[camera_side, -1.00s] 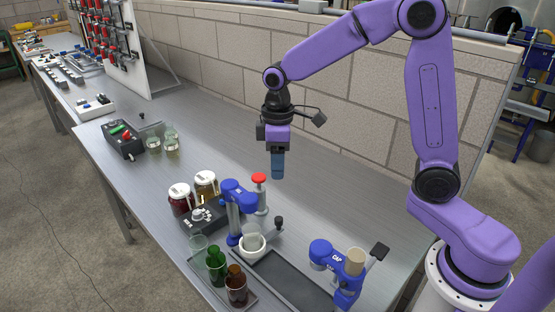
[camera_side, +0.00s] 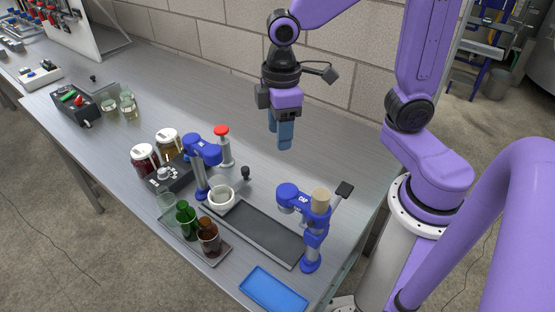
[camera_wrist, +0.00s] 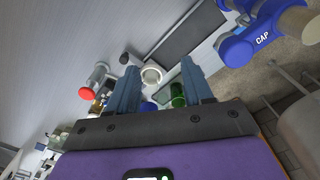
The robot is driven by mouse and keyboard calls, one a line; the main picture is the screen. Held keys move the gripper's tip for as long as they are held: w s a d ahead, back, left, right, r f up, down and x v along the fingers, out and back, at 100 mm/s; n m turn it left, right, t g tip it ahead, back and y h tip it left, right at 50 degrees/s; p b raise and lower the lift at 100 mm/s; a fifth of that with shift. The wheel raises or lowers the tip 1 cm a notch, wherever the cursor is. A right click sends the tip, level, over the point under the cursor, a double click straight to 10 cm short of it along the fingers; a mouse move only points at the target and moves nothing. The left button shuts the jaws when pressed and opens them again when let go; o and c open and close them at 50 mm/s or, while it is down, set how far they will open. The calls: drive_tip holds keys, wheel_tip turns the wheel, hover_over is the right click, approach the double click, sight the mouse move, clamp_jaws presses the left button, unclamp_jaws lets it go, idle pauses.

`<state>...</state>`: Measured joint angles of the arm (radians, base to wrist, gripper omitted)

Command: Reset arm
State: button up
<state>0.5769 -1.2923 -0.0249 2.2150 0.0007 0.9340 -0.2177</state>
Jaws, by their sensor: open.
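My gripper (camera_side: 284,143) hangs above the grey metal bench, fingers pointing down, to the right of the red-topped post (camera_side: 224,145) in the side view. In the wrist view, the two blue-grey fingers of my gripper (camera_wrist: 160,85) stand apart with nothing held between them. A white cup (camera_wrist: 152,75) and a green bottle (camera_wrist: 178,95) show beyond the fingers, not touching them as far as I can tell.
The blue capping stand (camera_side: 290,194) and dark tray (camera_side: 266,234) are at the front. Green (camera_side: 186,222) and brown (camera_side: 209,238) bottles share a small tray left of them. A blue tray (camera_side: 273,288) lies at the near edge. The bench behind my gripper is clear.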

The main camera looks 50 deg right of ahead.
drive_tip(key=s+d+n, duration=0.2)
drive_tip(key=s+d, duration=0.2)
drive_tip(key=s, duration=1)
drive_tip(key=shift+s+d+f, duration=0.15)
drive_tip(key=shift+f, duration=0.25)
idle(1.7)
